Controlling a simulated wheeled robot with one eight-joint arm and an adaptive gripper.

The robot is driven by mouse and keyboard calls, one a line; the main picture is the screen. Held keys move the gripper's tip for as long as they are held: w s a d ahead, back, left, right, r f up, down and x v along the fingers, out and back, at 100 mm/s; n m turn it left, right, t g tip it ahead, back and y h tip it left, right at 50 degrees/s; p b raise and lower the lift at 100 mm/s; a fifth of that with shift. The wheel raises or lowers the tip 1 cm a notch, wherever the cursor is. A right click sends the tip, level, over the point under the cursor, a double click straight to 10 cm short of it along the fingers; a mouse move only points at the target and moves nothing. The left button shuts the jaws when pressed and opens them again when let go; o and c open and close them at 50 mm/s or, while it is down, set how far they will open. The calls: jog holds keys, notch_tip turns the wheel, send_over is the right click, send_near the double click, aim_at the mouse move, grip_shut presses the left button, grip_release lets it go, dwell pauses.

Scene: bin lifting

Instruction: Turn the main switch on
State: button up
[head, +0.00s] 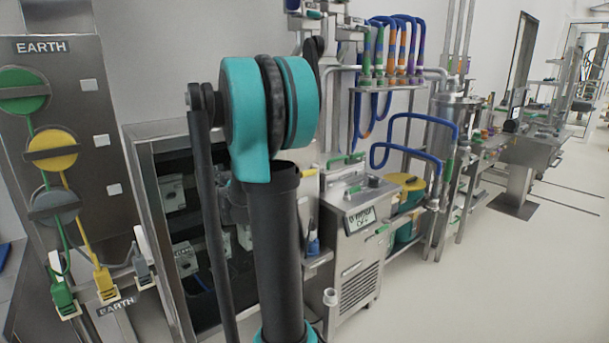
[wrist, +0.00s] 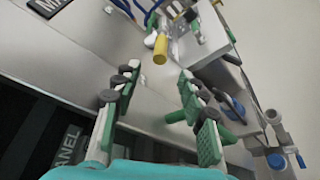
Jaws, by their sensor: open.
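My gripper (wrist: 156,80) is open in the wrist view, its two green-and-grey fingers apart with nothing held between them. A dark label (wrist: 48,6) starting with "MA" is cut off at the top left edge of the wrist view. I cannot clearly make out the main switch itself. A yellow cylindrical part (wrist: 160,49) shows beyond the fingertips, apart from them; I cannot tell what it belongs to. In the head view my arm stands in the middle and the gripper cannot be made out.
A dark-fronted metal cabinet (head: 160,150) stands behind my arm. At left is an earth panel (head: 95,120) with green, yellow and grey discs. A steel unit with a small display (head: 361,219) and blue hoses (head: 430,120) stand to the right. The floor (head: 480,270) at right is clear.

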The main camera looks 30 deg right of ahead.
aim_at(312, 172)
jog(key=x, duration=1.3)
jog(key=shift+d+f, duration=0.1)
grip_shut()
